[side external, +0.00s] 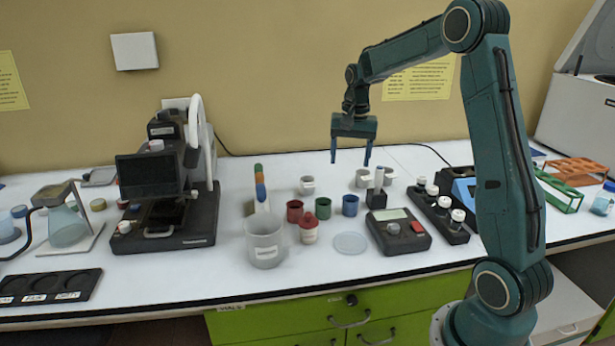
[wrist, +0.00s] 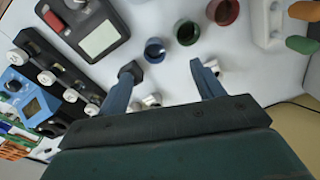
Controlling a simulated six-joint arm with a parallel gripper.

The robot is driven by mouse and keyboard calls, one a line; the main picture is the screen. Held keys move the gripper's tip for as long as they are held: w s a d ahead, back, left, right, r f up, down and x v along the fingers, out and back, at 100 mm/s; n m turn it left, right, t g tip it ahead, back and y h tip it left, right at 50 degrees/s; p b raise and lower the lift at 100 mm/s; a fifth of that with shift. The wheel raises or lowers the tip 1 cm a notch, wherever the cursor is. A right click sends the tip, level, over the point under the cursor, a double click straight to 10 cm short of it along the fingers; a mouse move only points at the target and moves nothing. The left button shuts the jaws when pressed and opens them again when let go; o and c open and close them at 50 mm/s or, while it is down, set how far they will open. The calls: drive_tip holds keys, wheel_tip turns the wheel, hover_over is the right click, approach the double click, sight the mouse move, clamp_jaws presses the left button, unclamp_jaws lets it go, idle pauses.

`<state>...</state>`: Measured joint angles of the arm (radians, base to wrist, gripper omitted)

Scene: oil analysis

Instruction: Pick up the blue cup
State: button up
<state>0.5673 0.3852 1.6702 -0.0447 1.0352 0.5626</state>
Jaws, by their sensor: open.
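The blue cup (side external: 350,205) stands upright on the white bench, just right of a green cup (side external: 323,208) and a red cup (side external: 295,211). In the wrist view the blue cup (wrist: 155,49) lies beyond my fingertips, with the green cup (wrist: 187,33) and red cup (wrist: 222,11) to its right. My gripper (side external: 350,163) is open and empty, pointing down above the bench, higher than the cup and toward the wall. Its two blue fingers (wrist: 164,67) are spread wide in the wrist view.
A device with a red button (side external: 405,228) stands close right of the blue cup. A clear dish (side external: 350,243) lies in front. A red-capped jar (side external: 309,228) and large beaker (side external: 264,241) are front left. White mugs (side external: 363,178) stand behind. A microscope-like instrument (side external: 165,195) is far left.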

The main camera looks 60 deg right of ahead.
sight(350, 206)
drive_tip(key=d, duration=0.1)
drive_tip(key=d+f, duration=0.1)
drive_tip(key=f+m, duration=0.1)
drive_tip(key=shift+w+d+f, duration=0.2)
drive_tip(key=shift+w+d, duration=0.05)
drive_tip(key=shift+d, duration=0.15)
drive_tip(key=shift+f, duration=0.1)
drive_tip(key=shift+w+f, duration=0.1)
drive_tip(key=shift+f, duration=4.1)
drive_tip(key=shift+f, duration=2.6)
drive_tip(key=c, duration=1.1)
